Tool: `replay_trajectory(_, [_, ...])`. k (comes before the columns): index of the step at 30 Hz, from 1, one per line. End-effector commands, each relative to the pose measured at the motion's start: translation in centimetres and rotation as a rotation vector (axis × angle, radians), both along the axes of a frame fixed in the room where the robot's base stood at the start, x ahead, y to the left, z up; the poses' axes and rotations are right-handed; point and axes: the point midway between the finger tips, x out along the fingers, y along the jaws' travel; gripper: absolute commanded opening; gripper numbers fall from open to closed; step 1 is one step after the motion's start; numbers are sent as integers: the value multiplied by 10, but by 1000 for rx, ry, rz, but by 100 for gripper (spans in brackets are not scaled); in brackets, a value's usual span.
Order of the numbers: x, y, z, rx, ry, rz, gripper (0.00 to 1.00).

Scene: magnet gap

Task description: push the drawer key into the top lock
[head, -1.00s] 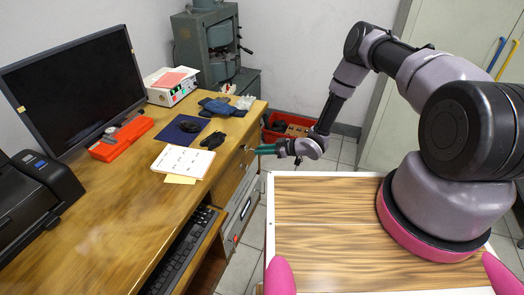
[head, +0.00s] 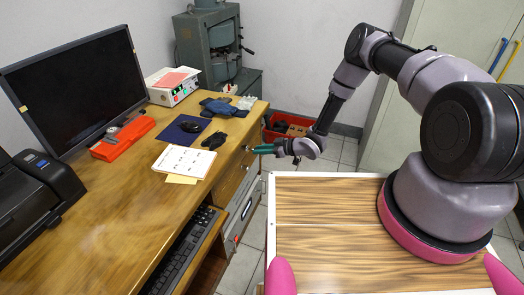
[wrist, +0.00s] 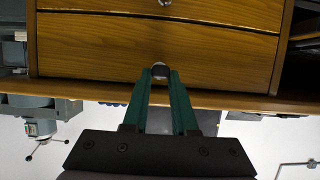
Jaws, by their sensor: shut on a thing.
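My gripper (head: 256,149) has green fingers and reaches left to the desk's top drawer front. In the wrist view, which is upside down, my gripper (wrist: 160,76) is shut on a small grey metal piece, the drawer key (wrist: 160,69). The key is in front of the top drawer (wrist: 90,48), the lower of the two fronts in that picture. The top lock is hidden behind the key and fingertips, so I cannot tell how deep the key sits. A metal fitting (wrist: 165,2) shows on the drawer beyond, at the picture's top edge.
The wooden desk (head: 110,215) carries a monitor (head: 75,85), an orange case (head: 120,138), papers (head: 184,161) and a dark mat. A red crate (head: 270,133) stands on the floor behind my gripper. The desk edge runs close beside the fingers.

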Motion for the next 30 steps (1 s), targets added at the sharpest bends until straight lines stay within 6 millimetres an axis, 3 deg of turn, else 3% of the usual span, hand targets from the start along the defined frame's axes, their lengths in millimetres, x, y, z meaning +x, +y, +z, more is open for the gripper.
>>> replay_trajectory(23, [7, 19, 0, 0, 0, 0, 0])
replay_trajectory(24, [7, 18, 0, 0, 0, 0, 41])
replay_trajectory(25, [7, 18, 0, 0, 0, 0, 53])
replay_trajectory(26, [6, 18, 0, 0, 0, 0, 61])
replay_trajectory(30, [6, 18, 0, 0, 0, 0, 61])
